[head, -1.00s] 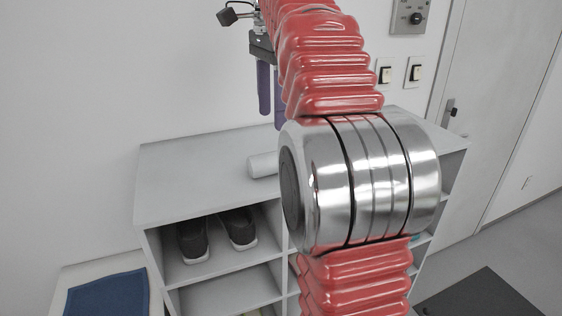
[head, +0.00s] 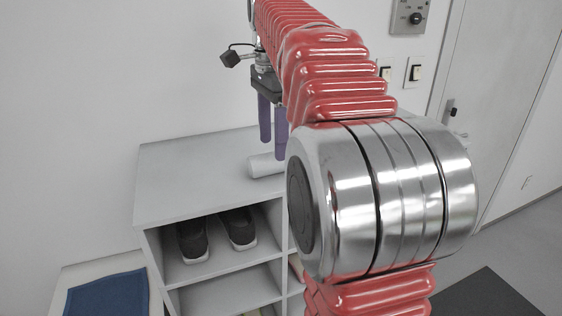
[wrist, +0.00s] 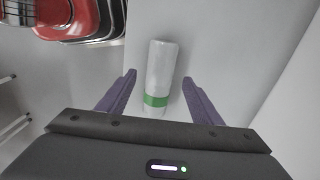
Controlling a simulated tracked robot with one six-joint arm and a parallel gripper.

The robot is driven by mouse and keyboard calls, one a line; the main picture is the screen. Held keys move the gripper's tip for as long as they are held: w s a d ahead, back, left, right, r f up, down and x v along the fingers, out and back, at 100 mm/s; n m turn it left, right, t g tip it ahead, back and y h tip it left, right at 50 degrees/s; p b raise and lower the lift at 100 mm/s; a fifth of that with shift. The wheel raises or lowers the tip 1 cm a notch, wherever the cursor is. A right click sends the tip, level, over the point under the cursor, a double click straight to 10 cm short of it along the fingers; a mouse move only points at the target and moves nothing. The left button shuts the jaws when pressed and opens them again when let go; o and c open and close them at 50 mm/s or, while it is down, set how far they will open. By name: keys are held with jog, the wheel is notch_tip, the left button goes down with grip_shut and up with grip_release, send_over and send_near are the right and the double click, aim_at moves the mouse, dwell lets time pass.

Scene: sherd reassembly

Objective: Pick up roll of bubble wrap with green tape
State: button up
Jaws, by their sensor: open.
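The roll of bubble wrap (wrist: 161,68) lies on top of the white shelf unit. In the wrist view it is a pale cylinder with a band of green tape (wrist: 155,101) near its lower end. In the head view only the left end of the roll (head: 262,166) shows; my arm hides the rest. My gripper (wrist: 157,78) is open, with one purple finger on each side of the roll in the wrist view and gaps on both sides. In the head view my gripper (head: 273,148) hangs fingers down above the shelf top, close over the roll.
The shelf top (head: 190,175) is bare to the left of the roll. Dark shoes (head: 192,240) stand in the compartment below. A wall rises behind the unit. A blue cloth (head: 105,293) lies at the lower left, and a door (head: 490,110) is at the right.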

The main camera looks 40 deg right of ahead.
jog(key=shift+d+f, duration=0.2)
jog(key=shift+f, duration=2.4)
jog(key=c, duration=1.1)
jog(key=shift+r, duration=0.1)
jog(key=shift+c, duration=0.2)
jog(key=shift+r, duration=4.95)
